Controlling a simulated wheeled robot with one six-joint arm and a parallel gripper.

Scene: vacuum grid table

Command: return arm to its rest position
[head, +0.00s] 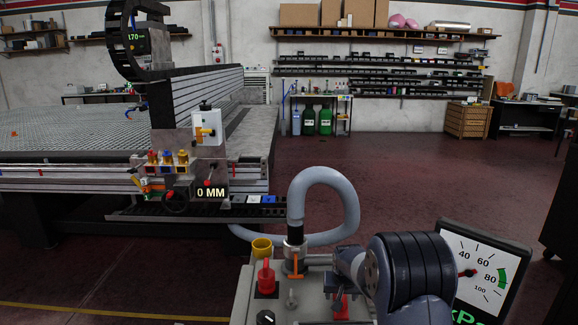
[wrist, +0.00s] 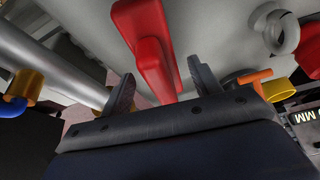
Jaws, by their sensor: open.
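My arm (head: 400,270) is bent low over the grey pump box at the lower right in the head view, and it hides most of my gripper there. In the wrist view my gripper (wrist: 163,82) is open, its two dark fingers apart. A red handle (wrist: 150,45) on the pale box face lies between the fingers or just beyond them; I cannot tell whether they touch it. A red part (head: 340,306) shows beside my arm in the head view.
The pump box carries a red lever (head: 265,275), an orange valve handle (head: 296,262), a yellow cup (head: 262,247) and a grey hose (head: 345,190). A pressure gauge (head: 485,270) stands close right of my arm. The grid table (head: 70,135) is at left; floor (head: 430,180) is clear behind.

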